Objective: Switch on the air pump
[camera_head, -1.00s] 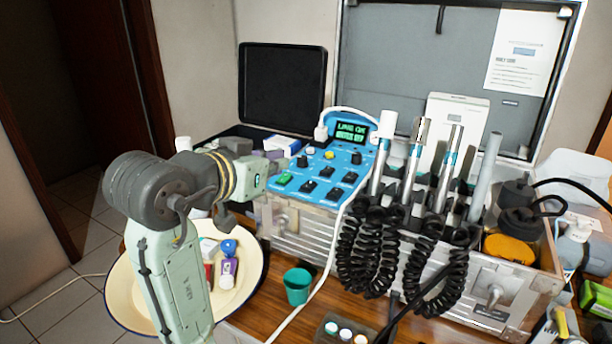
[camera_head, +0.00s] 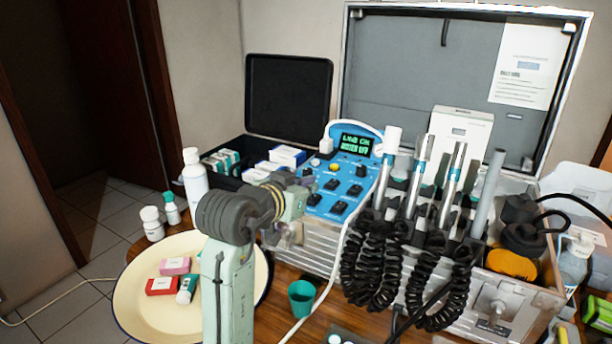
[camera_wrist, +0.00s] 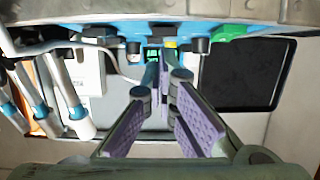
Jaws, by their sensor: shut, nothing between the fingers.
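The blue control panel (camera_head: 352,172) sits on the metal case, with several black rocker switches (camera_head: 331,184), knobs and a display (camera_head: 356,144) lit green. The display's first line seems to read "LINE OK"; the second is hard to read. No label identifies the air pump switch. My gripper (camera_head: 306,184) is at the panel's left edge, shut and empty. In the upside-down wrist view, my gripper's fingers (camera_wrist: 164,78) point towards the panel edge. A green switch (camera_wrist: 232,31) shows to their right; in the head view my gripper hides it. Contact cannot be told.
Handpieces (camera_head: 412,170) with coiled black hoses stand right of the panel. A white cable (camera_head: 335,262) runs down the case front. A cream plate (camera_head: 140,300) with small boxes, a white bottle (camera_head: 195,178) and a green cup (camera_head: 301,298) are near my arm.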

